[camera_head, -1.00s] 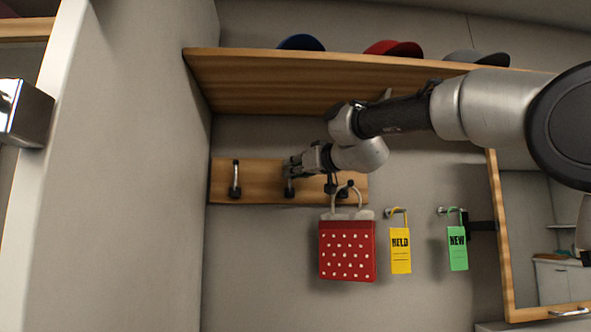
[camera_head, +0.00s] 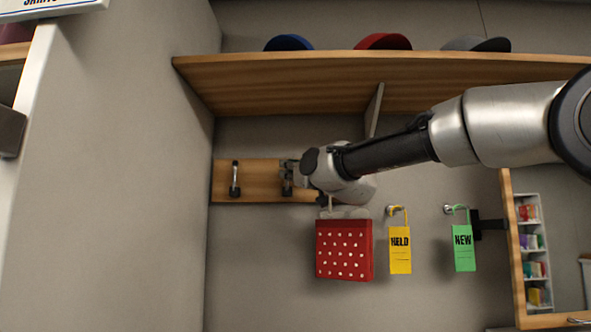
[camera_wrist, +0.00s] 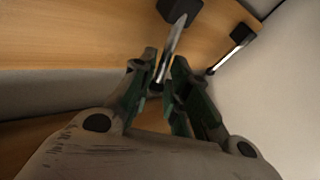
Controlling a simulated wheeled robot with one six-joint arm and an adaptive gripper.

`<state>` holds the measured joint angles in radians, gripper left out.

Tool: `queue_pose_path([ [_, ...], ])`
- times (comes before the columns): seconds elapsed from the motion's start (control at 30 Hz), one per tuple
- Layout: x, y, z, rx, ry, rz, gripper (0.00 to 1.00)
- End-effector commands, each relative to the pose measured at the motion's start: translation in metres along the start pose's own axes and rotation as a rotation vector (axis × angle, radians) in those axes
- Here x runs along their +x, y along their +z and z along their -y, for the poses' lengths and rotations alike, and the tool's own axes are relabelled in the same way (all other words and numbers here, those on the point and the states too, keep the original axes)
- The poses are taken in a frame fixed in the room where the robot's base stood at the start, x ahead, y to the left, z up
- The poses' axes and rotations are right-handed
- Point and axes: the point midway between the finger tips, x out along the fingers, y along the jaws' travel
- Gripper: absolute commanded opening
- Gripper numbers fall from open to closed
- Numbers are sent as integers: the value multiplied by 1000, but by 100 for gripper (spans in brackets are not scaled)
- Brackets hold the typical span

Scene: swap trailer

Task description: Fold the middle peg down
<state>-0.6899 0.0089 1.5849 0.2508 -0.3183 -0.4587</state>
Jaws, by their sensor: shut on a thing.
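A wooden peg board (camera_head: 262,170) is on the wall under the shelf. The left peg (camera_head: 235,178) has a black base with its silver shaft rising above it. The middle peg (camera_head: 288,187) is right of it, its upper part partly covered by my gripper (camera_head: 290,165). In the wrist view my gripper (camera_wrist: 164,68) is shut on the silver shaft of the middle peg (camera_wrist: 177,35). The left peg also shows in the wrist view (camera_wrist: 231,48), clear of the fingers. The right end of the board and its peg are hidden behind my wrist.
A red dotted bag (camera_head: 343,250) hangs just below my wrist. A yellow tag (camera_head: 400,249) and a green tag (camera_head: 463,247) hang on hooks to the right. Caps (camera_head: 384,42) lie on the shelf (camera_head: 270,80) above. A side wall is close on the left.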

Motion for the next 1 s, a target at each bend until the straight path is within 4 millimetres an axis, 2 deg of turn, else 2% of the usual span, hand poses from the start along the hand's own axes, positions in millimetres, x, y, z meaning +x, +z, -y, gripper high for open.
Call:
queue_pose_path([
  [0.03,-2,6,-1,-8,1,-4,0],
  [0.27,-7,8,5,-63,-6,-92,0],
  [0.7,-22,20,16,-253,-8,-382,0],
  [1.0,-28,26,20,-340,-9,-515,0],
])
